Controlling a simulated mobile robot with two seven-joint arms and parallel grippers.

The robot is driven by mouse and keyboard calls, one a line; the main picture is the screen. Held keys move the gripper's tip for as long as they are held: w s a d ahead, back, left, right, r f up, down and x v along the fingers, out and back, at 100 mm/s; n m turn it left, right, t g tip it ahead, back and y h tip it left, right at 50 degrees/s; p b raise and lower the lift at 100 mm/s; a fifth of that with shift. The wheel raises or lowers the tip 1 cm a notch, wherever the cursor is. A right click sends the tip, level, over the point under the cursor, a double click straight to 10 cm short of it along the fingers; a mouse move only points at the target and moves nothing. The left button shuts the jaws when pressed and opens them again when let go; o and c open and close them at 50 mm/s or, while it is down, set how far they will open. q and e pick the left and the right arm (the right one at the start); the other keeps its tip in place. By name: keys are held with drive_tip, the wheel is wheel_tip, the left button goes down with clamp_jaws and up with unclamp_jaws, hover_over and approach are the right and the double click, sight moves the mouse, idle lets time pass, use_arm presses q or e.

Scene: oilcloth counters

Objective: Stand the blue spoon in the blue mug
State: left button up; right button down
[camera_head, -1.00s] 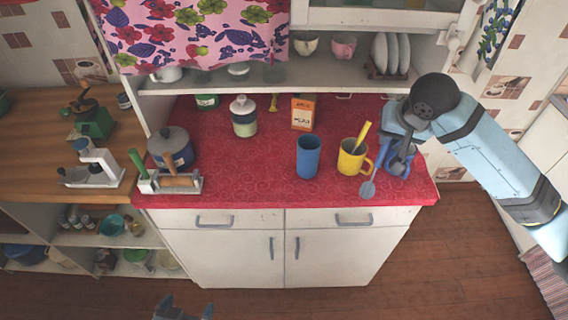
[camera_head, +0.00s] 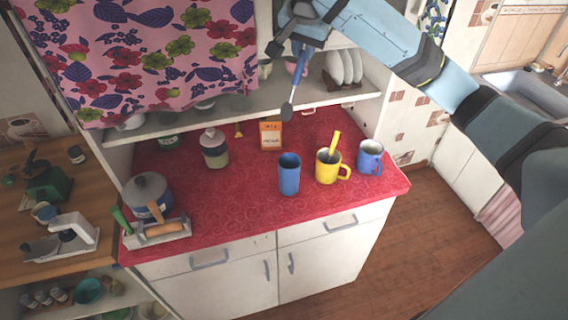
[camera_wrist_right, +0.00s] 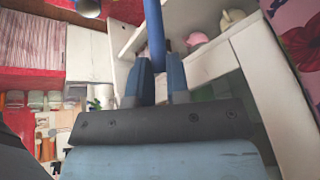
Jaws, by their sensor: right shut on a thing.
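My right gripper (camera_head: 299,46) is shut on the blue spoon (camera_head: 297,85) high above the counter. The spoon hangs nearly upright and slightly tilted, its grey bowl down. In the right wrist view the blue handle (camera_wrist_right: 155,38) runs between the fingers (camera_wrist_right: 160,82). The blue mug (camera_head: 370,158), with a handle, stands upright on the red counter at the right. The spoon's bowl is up and to the left of this mug, well apart from it. My left gripper is out of view.
A yellow mug (camera_head: 326,168) holding a yellow spoon (camera_head: 335,145) stands left of the blue mug. A handleless blue cup (camera_head: 289,175) stands further left. An orange box (camera_head: 271,135) is behind. The shelf (camera_head: 230,115) and plates (camera_head: 343,68) are close to the raised arm.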

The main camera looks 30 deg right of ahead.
wheel_tip(320, 180, down, 20)
drive_tip(key=shift+d+r, duration=0.15)
drive_tip(key=shift+r, duration=0.05)
idle(0.4)
drive_tip(key=shift+f, duration=0.2)
drive_tip(key=shift+f, duration=0.35)
drive_tip(key=c, duration=1.1)
unclamp_jaws()
drive_tip(key=shift+r, duration=0.1)
